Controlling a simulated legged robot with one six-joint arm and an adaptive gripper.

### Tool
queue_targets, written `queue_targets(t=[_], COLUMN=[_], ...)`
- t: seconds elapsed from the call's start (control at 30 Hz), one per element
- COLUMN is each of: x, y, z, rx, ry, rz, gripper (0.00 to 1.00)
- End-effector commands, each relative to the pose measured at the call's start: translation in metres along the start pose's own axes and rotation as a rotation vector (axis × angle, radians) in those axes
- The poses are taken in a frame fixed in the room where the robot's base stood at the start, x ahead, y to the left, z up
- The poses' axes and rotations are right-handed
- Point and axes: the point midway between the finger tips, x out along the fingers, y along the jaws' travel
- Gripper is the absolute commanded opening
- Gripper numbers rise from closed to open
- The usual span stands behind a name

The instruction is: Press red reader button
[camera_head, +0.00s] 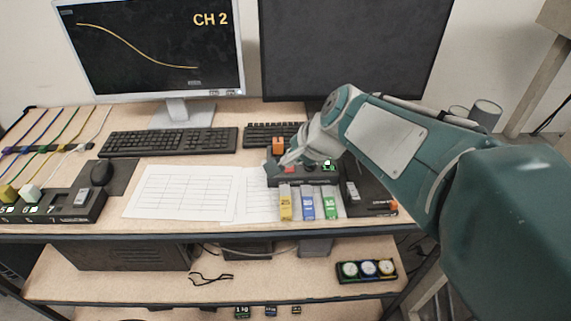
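A dark reader box (318,181) sits on the desk right of centre. A small red button (290,169) shows on its top, left of a small green-lit display (328,165). My arm reaches in from the right, and my gripper (284,160) is over the left part of the reader, close to the red button. I cannot tell whether it touches the button. The fingers are small and partly hidden, so their opening is unclear. An orange block (278,144) shows just behind my gripper.
Yellow (286,205), blue (308,206) and green (330,205) tagged pieces are in front of the reader. A dark device (370,195) stands to its right. Two monitors (155,45) and keyboards (168,141) are behind. Paper sheets (180,192) lie flat at left.

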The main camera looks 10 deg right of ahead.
Motion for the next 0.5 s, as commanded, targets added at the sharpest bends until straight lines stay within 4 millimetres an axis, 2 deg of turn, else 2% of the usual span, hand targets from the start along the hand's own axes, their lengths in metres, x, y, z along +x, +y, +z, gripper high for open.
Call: queue_targets(t=[0.1, 0.3, 0.5], x=[0.025, 0.060, 0.075], y=[-0.019, -0.043, -0.051], z=[-0.028, -0.068, -0.087], rx=[0.259, 0.634, 0.803], ry=[-0.022, -0.048, -0.059], rz=[-0.047, -0.117, -0.150], gripper=[0.00, 0.00, 0.00])
